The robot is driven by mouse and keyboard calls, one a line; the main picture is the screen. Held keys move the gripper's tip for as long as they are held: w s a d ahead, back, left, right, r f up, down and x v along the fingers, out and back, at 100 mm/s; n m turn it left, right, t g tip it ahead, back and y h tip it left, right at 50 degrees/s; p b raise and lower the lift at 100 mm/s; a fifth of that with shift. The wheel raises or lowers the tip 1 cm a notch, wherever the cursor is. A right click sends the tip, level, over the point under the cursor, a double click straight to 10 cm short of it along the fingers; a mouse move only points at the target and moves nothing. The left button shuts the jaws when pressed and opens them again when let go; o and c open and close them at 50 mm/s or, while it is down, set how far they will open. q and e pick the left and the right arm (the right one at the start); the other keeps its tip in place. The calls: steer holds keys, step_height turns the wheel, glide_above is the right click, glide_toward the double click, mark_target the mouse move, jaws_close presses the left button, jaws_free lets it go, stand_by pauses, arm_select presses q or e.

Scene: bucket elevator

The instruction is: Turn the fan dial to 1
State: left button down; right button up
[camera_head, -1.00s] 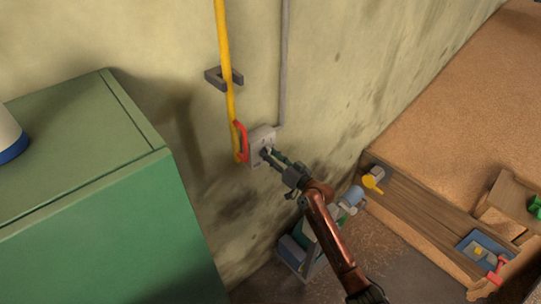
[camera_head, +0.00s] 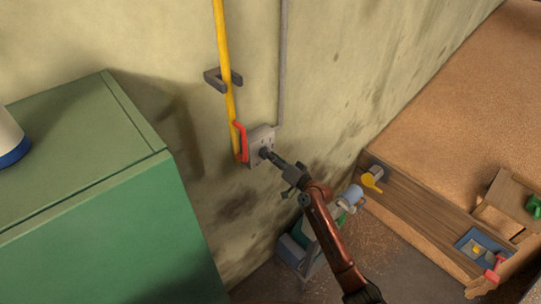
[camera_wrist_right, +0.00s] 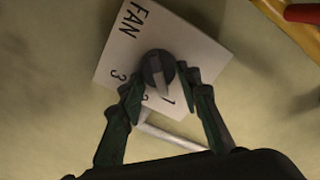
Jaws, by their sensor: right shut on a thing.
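The fan dial (camera_wrist_right: 158,70) is a dark round knob with a lighter pointer, on a pale plate (camera_wrist_right: 112,55) marked FAN with numbers, 3 and 1 among them. The pointer points down toward the plate's lower edge, between the 2 and the 1 as far as I can tell. My right gripper (camera_wrist_right: 160,82) has a finger on each side of the dial and is shut on it. In the head view the right gripper (camera_head: 272,157) reaches the plate (camera_head: 260,137) on the wall and hides part of the dial. My left gripper is not in view.
A red handle (camera_head: 241,142) and a yellow pipe (camera_head: 222,45) run close beside the plate's left. A grey bracket (camera_head: 213,80) is above. A green cabinet (camera_head: 110,230) stands at left. A wooden-edged bed (camera_head: 425,225) with a yellow knob (camera_head: 371,182) lies at right.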

steer(key=o, duration=1.2)
steer(key=shift+c, duration=0.2)
steer(key=v, duration=1.2)
